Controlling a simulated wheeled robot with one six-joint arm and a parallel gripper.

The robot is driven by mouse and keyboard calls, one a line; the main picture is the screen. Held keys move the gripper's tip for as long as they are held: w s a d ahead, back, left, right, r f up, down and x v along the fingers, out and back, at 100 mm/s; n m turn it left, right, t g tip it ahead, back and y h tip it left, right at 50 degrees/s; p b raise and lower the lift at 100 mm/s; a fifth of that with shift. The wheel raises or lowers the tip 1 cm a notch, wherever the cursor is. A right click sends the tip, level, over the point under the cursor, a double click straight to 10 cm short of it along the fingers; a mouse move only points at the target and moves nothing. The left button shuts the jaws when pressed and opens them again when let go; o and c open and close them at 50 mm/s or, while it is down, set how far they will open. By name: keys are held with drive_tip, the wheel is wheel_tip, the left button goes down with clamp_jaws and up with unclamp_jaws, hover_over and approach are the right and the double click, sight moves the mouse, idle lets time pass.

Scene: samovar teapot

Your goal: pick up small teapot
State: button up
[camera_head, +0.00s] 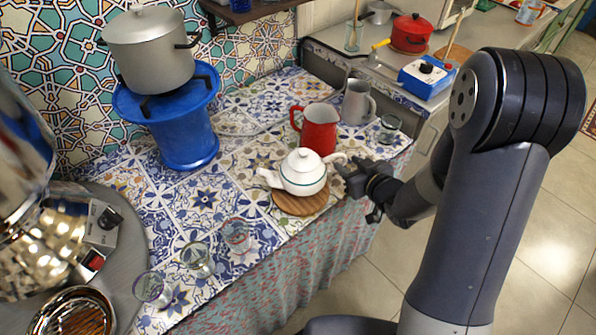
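The small white teapot (303,173) stands upright on a round wooden trivet (300,204) near the front edge of the tiled counter. Its lid is on. Its spout points left and its handle (335,159) is on the right. My gripper (350,172) is at the right side of the teapot, close to the handle. Whether it touches the handle cannot be told from this view. The fingers are small and dark here, and I cannot see whether they are open or shut.
A red pitcher (319,129), a grey jug (357,103) and a glass (389,127) stand behind the teapot. Several clear glasses (197,258) stand at front left. A blue stand (180,130) holds a large grey pot (149,50). A shiny samovar (40,245) is at far left.

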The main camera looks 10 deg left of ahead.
drive_tip(key=x, duration=0.5)
drive_tip(key=shift+w+r+p, duration=0.15)
drive_tip(key=shift+r+p, duration=0.1)
drive_tip(key=shift+p, duration=0.1)
clamp_jaws()
drive_tip(key=shift+r, duration=0.1)
